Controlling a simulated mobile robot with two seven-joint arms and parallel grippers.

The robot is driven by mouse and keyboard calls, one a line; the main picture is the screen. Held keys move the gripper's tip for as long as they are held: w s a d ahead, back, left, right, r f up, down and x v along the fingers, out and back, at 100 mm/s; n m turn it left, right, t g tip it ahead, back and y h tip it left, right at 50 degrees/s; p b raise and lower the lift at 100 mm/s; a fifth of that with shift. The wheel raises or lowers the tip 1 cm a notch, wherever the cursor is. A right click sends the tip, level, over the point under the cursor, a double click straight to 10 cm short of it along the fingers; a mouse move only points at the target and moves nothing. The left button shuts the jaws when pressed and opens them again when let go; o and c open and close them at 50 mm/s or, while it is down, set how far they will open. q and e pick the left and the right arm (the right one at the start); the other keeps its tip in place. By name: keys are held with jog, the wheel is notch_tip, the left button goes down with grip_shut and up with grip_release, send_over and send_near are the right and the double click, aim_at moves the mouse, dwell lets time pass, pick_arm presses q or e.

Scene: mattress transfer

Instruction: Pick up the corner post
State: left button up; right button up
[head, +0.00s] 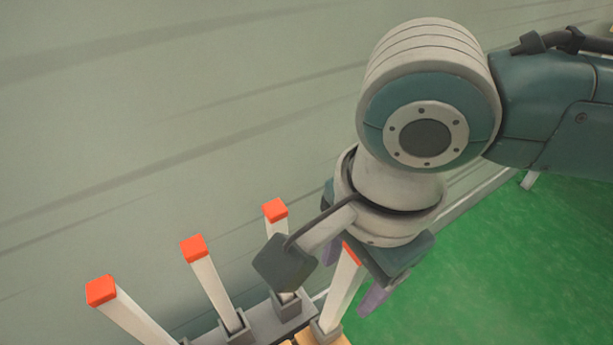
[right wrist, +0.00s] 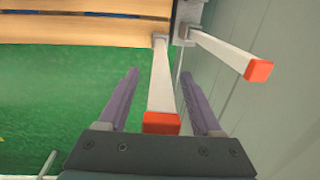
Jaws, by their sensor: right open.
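Several white posts with orange-red tops stand in grey sockets. One corner post (head: 342,286) is under my right gripper (head: 352,275) in the head view, its upper end partly hidden by the gripper. In the right wrist view the same post (right wrist: 162,85) lies between the two purple fingers of my right gripper (right wrist: 160,78), with a gap on each side. The gripper is open and holds nothing. Another post (right wrist: 228,53) stands to the right of the fingers in that view. My left gripper is not in view.
Other posts (head: 212,288) and (head: 122,314) stand in a row along the grey-green wall (head: 130,130). Yellow wooden slats (right wrist: 80,30) lie at the sockets. Green floor (head: 500,270) is open to the right.

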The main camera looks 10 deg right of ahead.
grip_shut()
dwell(0.3)
dwell(1.0)
